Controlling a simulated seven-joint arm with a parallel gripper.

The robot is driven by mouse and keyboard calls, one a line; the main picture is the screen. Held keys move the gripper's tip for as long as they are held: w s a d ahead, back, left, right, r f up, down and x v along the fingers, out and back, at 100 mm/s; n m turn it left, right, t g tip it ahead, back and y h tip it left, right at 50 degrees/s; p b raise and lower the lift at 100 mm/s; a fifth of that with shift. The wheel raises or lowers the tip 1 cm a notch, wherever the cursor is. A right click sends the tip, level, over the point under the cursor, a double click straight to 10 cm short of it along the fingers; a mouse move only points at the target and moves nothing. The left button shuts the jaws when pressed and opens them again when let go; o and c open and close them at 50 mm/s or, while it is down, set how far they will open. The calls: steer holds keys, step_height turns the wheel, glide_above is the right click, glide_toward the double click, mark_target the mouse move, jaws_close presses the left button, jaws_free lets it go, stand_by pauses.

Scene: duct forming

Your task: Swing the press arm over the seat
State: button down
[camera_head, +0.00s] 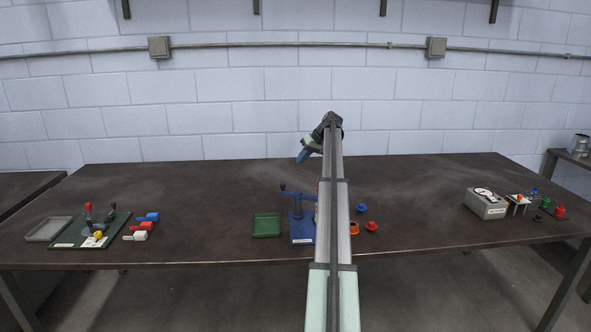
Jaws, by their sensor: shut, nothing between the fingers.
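The blue press (301,226) stands near the middle of the table's front part, with a pale label on its base. Its press arm (302,195) is a blue bar high on the post, with a dark knob (283,187) at its left end. The right part of the press is hidden behind my own arm, and I cannot make out the seat or whether the press arm is over it. My gripper (303,156) is shut and empty, tilted down to the left, above and behind the press and apart from it.
A green tray (266,234) lies left of the press. Orange, red and blue round parts (371,226) lie right of my arm. A green board with levers (91,242) and a grey tray are far left. A grey box (486,204) is far right. The back of the table is clear.

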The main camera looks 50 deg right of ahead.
steer(key=w+a+f+t+h, duration=0.2)
steer(key=w+a+t+h, duration=0.15)
steer(key=a, duration=0.35)
steer(key=w+a+f+t+h, duration=0.2)
steer(key=w+a+t+h, duration=0.15)
steer(key=a+t, duration=0.2)
steer(key=m+g+h, duration=1)
steer(key=g+h, duration=0.1)
steer(key=h, duration=0.2)
glide_toward(312, 199)
steer(key=x, duration=0.5)
steer(key=shift+d, duration=0.15)
steer(key=shift+x, duration=0.8)
